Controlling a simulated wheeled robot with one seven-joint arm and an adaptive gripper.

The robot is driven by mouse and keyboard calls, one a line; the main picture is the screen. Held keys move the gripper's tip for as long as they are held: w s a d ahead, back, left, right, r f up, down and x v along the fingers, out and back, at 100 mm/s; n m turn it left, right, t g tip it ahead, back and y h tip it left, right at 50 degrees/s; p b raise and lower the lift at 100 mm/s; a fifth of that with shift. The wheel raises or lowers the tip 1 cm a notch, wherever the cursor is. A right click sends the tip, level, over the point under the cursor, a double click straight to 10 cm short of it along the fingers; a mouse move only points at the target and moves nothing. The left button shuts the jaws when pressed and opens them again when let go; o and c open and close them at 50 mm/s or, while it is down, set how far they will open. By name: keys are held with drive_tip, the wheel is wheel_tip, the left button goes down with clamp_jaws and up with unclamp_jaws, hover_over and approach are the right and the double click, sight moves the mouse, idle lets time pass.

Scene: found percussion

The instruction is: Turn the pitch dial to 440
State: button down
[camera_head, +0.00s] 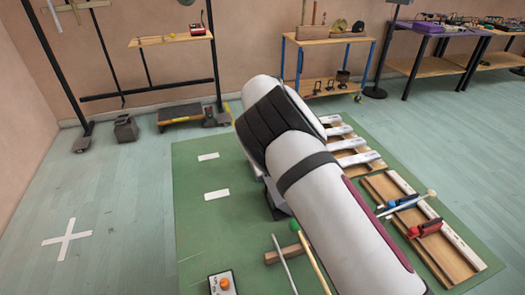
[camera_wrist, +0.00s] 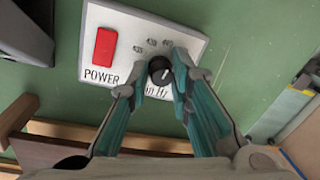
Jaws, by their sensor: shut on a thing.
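The pitch dial (camera_wrist: 159,69) is a small black knob with a white pointer mark on a white panel (camera_wrist: 190,32) in the wrist view. Small numbers are printed in an arc above it, too small to read surely. "Hz" shows below it, partly hidden by a finger. The mark appears on the dial's lower right side, but I cannot tell its reading. My gripper (camera_wrist: 159,75) has its two teal fingers closed on the dial's left and right sides. In the head view my arm hides the gripper and dial.
A red switch (camera_wrist: 105,45) marked POWER sits left of the dial. A dark block (camera_wrist: 22,35) stands left of the panel. Wooden bars (camera_head: 415,222) with mallets lie right on the green mat (camera_head: 205,235). A small box with an orange knob (camera_head: 223,283) is at the front.

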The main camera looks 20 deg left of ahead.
drive_tip(key=shift+n, duration=0.7)
drive_tip(key=c, duration=1.4)
unclamp_jaws()
drive_tip(key=shift+c, duration=0.2)
drive_tip(key=shift+r, duration=0.1)
wheel_tip(320, 180, up, 12)
drive_tip(key=d, duration=0.1)
drive_tip(key=shift+s, duration=0.3)
drive_tip(key=shift+d, duration=0.1)
